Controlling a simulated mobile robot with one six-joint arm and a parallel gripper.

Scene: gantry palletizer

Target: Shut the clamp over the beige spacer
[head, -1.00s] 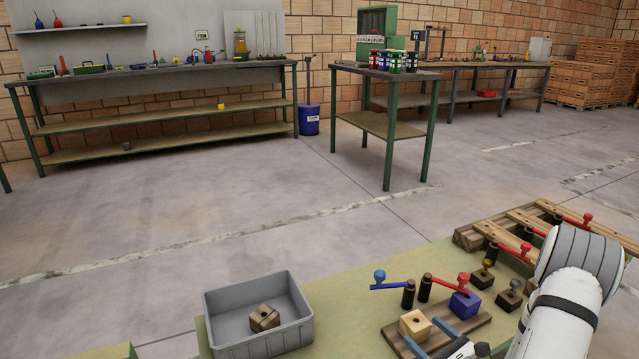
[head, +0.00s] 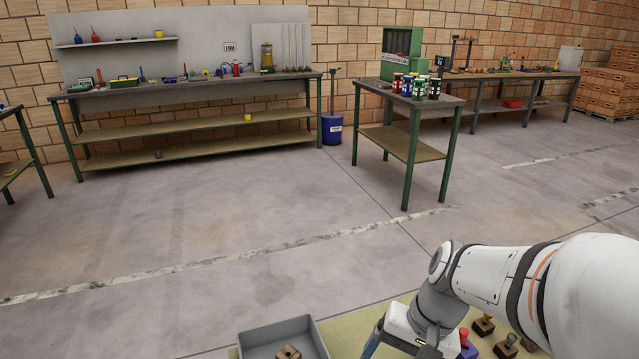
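The beige spacer and its clamp are not visible now; they lie below the lower edge of the head view or behind my arm. My gripper (head: 405,333) is at the bottom edge, to the right of the grey bin. One blue finger part shows, but the fingertips are cut off, so I cannot see its opening or contents. A purple block (head: 468,352) shows partly beside the gripper, with a red knob (head: 463,334) just above it.
A grey bin (head: 275,331) holding a brown wooden block (head: 288,353) stands at the bottom. Small dark blocks with knobs (head: 484,325) sit right of the gripper, near my arm. Open floor separates this area from the green-legged benches at the back.

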